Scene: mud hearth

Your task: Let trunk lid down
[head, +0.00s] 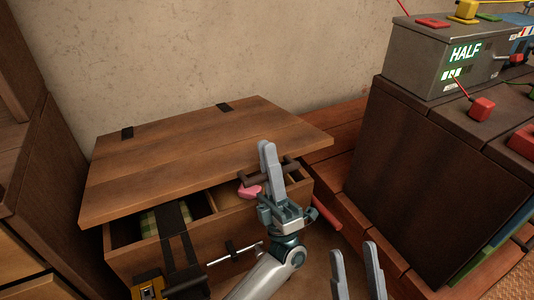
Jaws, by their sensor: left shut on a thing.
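The wooden trunk (205,252) stands against the wall. Its plank lid (190,160) is tilted slightly up at the front, with dark hinges along the back edge. A gap under the front edge shows the inside, with a divider and a green checked cloth (148,222). My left gripper (267,155) is at the lid's front right and shut on the dark brown bar handle (289,163). Its fingers partly hide the handle. My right gripper (357,265) is low in the view, empty, with its fingers apart.
A dark cabinet (420,165) stands close on the right, with a grey box (445,60) reading HALF on top. A pink item (249,192) and a red rod (326,218) are near my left gripper. Dark wooden furniture (50,190) is close on the left.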

